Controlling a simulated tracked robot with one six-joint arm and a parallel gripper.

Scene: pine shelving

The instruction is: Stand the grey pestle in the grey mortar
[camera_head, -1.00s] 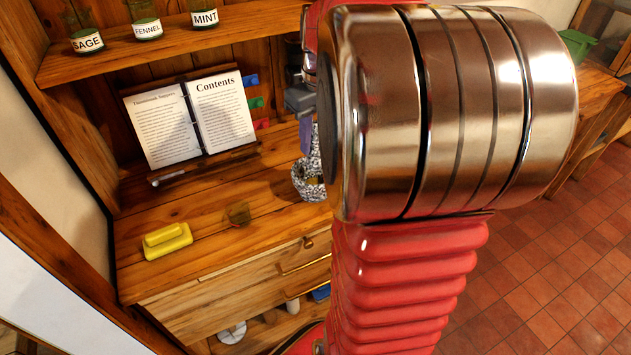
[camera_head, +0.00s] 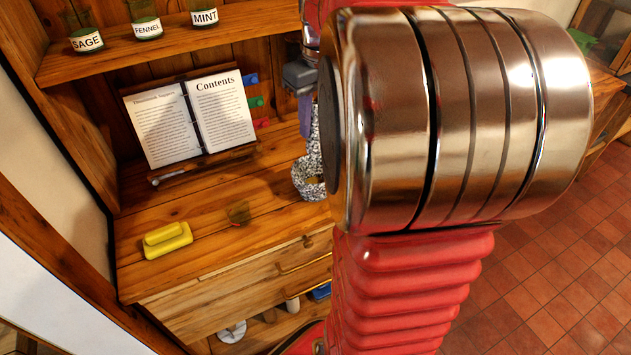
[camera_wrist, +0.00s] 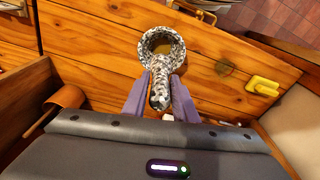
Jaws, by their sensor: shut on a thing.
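The grey mortar (camera_head: 305,186) is a black-and-white speckled bowl on the wooden counter, partly hidden by my arm in the head view. In the wrist view, its round mouth (camera_wrist: 163,35) faces me with a brownish inside. The speckled grey pestle (camera_wrist: 160,88) is between the purple fingers of my gripper (camera_wrist: 158,100), which is shut on it. In the head view, my gripper (camera_head: 304,108) is above the mortar, with the pestle (camera_head: 315,138) partly showing beside it. The pestle's far end overlaps the mortar's near rim in the wrist view; I cannot tell whether it touches.
A yellow block with a handle (camera_head: 167,240) and a small greenish translucent object (camera_head: 238,213) are on the counter. An open book (camera_head: 190,120) on a stand is behind. Labelled jars (camera_head: 146,27) stand on the shelf above. The counter's front is clear between these.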

